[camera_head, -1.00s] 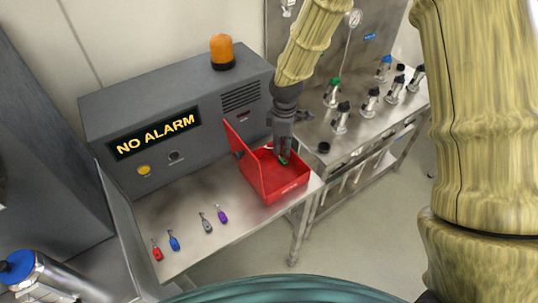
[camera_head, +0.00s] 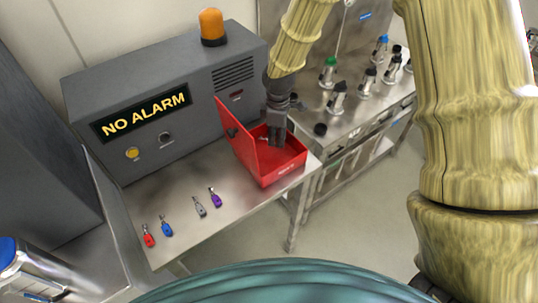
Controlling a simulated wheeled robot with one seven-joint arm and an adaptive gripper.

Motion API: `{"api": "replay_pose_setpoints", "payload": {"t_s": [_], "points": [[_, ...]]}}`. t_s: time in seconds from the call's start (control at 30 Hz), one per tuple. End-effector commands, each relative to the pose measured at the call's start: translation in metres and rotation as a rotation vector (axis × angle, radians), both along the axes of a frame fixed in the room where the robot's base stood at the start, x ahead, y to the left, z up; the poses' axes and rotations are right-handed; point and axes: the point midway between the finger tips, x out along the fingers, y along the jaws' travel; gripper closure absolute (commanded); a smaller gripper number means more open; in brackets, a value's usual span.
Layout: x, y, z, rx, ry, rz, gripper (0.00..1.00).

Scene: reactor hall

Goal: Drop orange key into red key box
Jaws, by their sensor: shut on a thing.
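The red key box (camera_head: 277,173) stands at the right end of the steel table with its lid raised on the left side. My gripper (camera_head: 275,144) reaches down into the box from above, with its fingers close together. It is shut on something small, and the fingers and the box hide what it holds. I see no orange key in this view. A red key (camera_head: 149,237), a blue key (camera_head: 166,227), a grey key (camera_head: 200,206) and a purple key (camera_head: 215,199) lie in a row on the table, left of the box.
A grey alarm panel (camera_head: 190,150) reading "NO ALARM", with an orange lamp (camera_head: 212,26) on top, stands behind the table (camera_head: 185,185). A second steel bench (camera_head: 345,115) with several valves is at the right. The table between the keys and box is clear.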

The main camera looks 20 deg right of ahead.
Motion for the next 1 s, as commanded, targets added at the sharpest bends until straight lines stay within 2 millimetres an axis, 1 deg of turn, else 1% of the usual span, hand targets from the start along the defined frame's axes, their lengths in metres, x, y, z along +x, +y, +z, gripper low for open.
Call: {"api": "replay_pose_setpoints", "payload": {"t_s": [0.17, 0.2, 0.33, 0.6, 0.73, 0.87, 1.0], "points": [[-0.007, 0.000, 0.007, 0.000, -0.009, 0.000, 0.97], [-0.008, 0.000, 0.007, 0.000, -0.010, 0.000, 0.79], [-0.004, 0.001, 0.005, -0.001, -0.006, 0.001, 0.56], [0.001, 0.000, 0.001, -0.001, 0.000, 0.001, 0.56], [0.000, 0.000, 0.005, 0.000, -0.001, 0.000, 0.56], [0.002, 0.000, 0.017, 0.001, -0.003, 0.001, 0.56], [0.003, 0.001, 0.039, 0.001, -0.003, 0.001, 0.56]]}}
